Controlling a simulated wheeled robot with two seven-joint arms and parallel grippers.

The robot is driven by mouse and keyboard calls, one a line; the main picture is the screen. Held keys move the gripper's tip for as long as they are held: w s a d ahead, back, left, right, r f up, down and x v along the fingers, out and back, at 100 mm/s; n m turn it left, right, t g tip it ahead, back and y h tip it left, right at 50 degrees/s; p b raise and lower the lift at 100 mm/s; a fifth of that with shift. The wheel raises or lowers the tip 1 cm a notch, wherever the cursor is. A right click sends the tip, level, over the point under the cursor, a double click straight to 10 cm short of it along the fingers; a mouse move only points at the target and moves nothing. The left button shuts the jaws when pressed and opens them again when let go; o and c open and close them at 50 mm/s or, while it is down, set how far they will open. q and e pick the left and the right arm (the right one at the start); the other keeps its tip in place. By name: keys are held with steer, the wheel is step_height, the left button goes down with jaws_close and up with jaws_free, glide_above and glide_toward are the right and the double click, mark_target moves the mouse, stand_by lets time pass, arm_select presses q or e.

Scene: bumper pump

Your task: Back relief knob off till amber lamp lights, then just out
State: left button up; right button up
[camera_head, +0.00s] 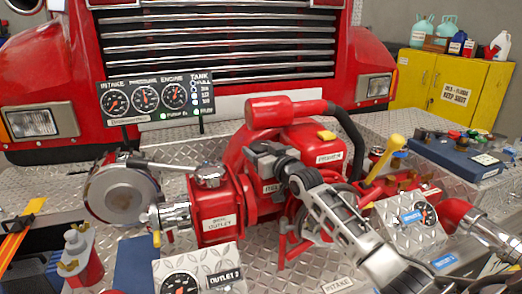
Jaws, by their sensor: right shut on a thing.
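My right gripper (268,160) reaches in from the lower right to the middle of the red pump (237,160). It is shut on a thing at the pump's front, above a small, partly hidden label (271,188). The jaws cover most of what they hold, so I cannot make out the relief knob's shape. The gauge panel (155,98) stands behind on the left, with intake, pressure and engine dials and tank lights. Two lamps at its lower edge glow green (163,116). I cannot make out a lit amber lamp. My left gripper is not in view.
A large chrome cap (122,193) is left of the pump. Outlet gauge boxes stand at the front (183,284) and right (424,213). A yellow-handled lever (388,155) rises right of the pump. A blue case (455,150) lies farther right. Diamond plate surrounds the pump.

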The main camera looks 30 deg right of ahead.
steer(key=shift+a+h, duration=0.15)
steer(key=shift+h, duration=0.15)
steer(key=shift+m+h, duration=0.8)
steer(key=shift+h, duration=0.2)
steer(key=o, duration=1)
steer(key=shift+c, duration=0.2)
